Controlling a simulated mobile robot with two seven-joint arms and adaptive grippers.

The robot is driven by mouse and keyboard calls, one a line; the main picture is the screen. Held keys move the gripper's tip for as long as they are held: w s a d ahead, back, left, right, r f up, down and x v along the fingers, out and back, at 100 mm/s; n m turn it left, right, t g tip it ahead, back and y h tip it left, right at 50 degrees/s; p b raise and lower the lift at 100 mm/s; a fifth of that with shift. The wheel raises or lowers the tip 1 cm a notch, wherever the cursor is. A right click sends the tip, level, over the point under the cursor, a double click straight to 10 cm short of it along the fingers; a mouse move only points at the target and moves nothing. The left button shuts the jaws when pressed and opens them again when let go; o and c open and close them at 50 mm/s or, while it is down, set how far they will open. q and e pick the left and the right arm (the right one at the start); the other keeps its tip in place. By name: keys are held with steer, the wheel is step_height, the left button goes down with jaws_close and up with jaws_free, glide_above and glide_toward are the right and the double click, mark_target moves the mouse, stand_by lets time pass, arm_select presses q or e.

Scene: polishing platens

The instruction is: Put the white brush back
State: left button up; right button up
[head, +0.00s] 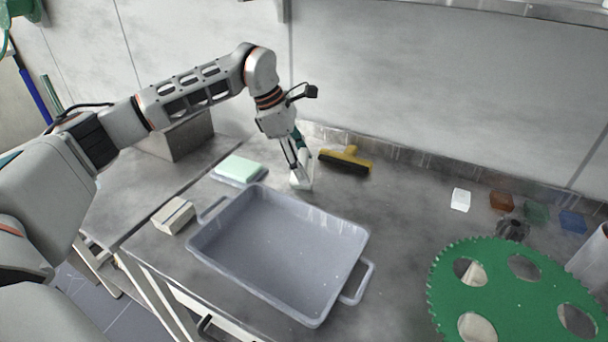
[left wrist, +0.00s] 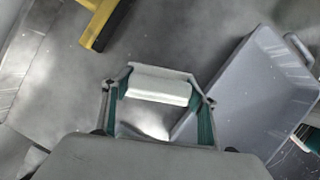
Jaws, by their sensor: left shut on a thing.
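The white brush (head: 302,177) stands on the grey worktop just behind the grey tray, beside the yellow brush. My left gripper (head: 298,160) reaches down from above and is shut on it. In the left wrist view the white brush (left wrist: 158,88) lies between the two teal-padded fingers (left wrist: 158,105). Its lower end is at or close to the worktop; I cannot tell whether it touches. My right gripper is in neither view.
The grey tray (head: 202,245) is empty in front. A yellow brush (head: 346,158) lies to the right. A pale green block (head: 240,167) and a cream block (head: 174,215) lie left. A green toothed disc (head: 500,285) fills the right, with small coloured blocks behind it.

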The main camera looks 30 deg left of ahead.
arm_select(q)
step_height(320, 180, down, 4)
steer(key=shift+r+b, duration=0.25)
steer(key=shift+b, duration=0.05)
steer(key=shift+f, duration=0.1)
steer(key=o, duration=1.2)
steer(key=shift+c, duration=0.2)
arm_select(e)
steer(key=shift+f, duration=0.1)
